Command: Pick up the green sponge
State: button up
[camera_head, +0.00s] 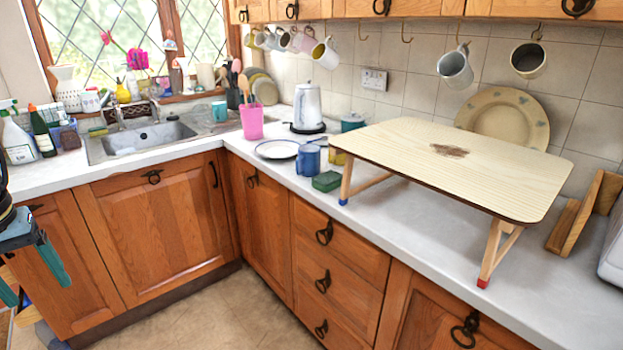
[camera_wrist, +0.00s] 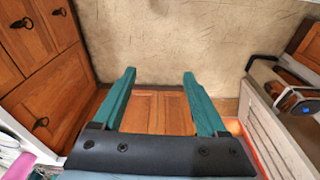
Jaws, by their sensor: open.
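A dark green sponge (camera_head: 326,181) lies flat on the white worktop in the head view, just right of a blue mug (camera_head: 308,160) and near the counter's front edge. It stands left of the folding wooden table's near left leg. My gripper (camera_head: 38,292) shows at the far left edge of the head view, low in front of the cabinets and well away from the sponge. In the wrist view my gripper (camera_wrist: 159,75) has its two teal fingers apart with nothing between them. The sponge is not in the wrist view.
The folding table (camera_head: 455,160) covers much of the right worktop. A white plate (camera_head: 277,149), pink cup (camera_head: 251,121) and kettle (camera_head: 307,107) stand beyond the sponge. Mugs hang above (camera_head: 455,68). The floor (camera_head: 235,310) before the cabinets looks clear.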

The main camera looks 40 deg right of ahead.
aim_at(326, 182)
jog(key=i+l+z, duration=0.1)
jog(key=z, duration=0.35)
jog(key=i+z, duration=0.15)
jog(key=z, duration=0.35)
jog(key=i+j+z, duration=0.1)
jog(key=i+z, duration=0.15)
jog(key=i, duration=0.15)
jog(key=i+j+z, duration=0.2)
jog(key=i, duration=0.25)
jog(key=i+j+z, duration=0.25)
jog(key=i, duration=0.15)
jog(key=i+j, duration=0.35)
jog(key=i, duration=0.15)
